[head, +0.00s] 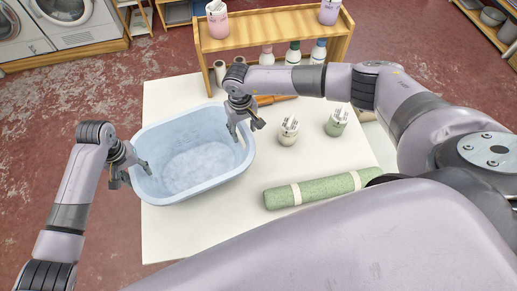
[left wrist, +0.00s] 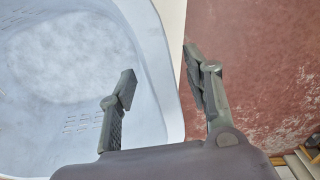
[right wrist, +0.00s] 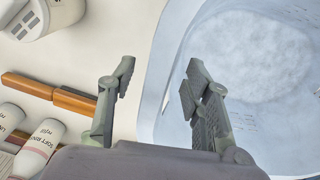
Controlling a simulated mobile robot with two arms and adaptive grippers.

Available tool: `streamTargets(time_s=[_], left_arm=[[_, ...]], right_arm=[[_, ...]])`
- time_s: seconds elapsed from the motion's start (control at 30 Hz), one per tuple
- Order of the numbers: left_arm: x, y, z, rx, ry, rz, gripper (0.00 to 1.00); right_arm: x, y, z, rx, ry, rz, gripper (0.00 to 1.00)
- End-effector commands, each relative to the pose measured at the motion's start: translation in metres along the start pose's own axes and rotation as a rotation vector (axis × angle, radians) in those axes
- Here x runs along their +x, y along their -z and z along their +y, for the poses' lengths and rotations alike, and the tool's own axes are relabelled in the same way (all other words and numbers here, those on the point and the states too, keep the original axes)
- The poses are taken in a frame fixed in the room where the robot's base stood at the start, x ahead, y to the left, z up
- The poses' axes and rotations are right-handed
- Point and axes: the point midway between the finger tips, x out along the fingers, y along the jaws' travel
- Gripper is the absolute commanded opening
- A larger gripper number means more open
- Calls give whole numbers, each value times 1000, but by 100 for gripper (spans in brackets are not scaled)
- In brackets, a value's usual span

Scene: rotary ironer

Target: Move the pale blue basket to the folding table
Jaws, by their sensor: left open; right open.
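The pale blue basket (head: 200,193) stands upright on a cream tabletop (head: 190,232), towards its left side. Its floor looks pale and mottled; I see no separate object in it. My left gripper (head: 130,174) is open at the basket's left rim. In the left wrist view, its fingers (left wrist: 160,82) are on either side of the basket's rim (left wrist: 168,118). My right gripper (head: 246,130) is open at the basket's right rim. In the right wrist view, its fingers (right wrist: 157,82) straddle the basket's edge (right wrist: 152,108). Neither gripper visibly clamps the rim.
A green roll (head: 315,190) lies at the table's front right. A wooden shelf (head: 272,42) with several bottles stands behind. Red floor is open at the left.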

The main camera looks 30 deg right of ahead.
Motion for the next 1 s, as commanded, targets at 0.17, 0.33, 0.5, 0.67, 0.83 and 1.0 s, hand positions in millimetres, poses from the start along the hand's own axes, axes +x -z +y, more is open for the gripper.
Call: streamTargets(time_s=[0.17,0.33,0.5,0.67,0.83,1.0], left_arm=[[-3,0,1,1,-2,2,46],[-26,1,1,0,-3,4,46],[-63,2,1,2,-3,6,46],[-94,1,1,1,-2,4,46],[-114,1,0,1,-1,1,46],[-120,1,0,0,0,-1,46]], right_arm=[[0,0,-1,-1,2,0,45],[0,0,-1,-1,2,0,45],[0,0,-1,-1,2,0,45],[0,0,-1,-1,2,0,45],[0,0,-1,-1,2,0,45],[-9,1,-1,-1,3,2,45]])
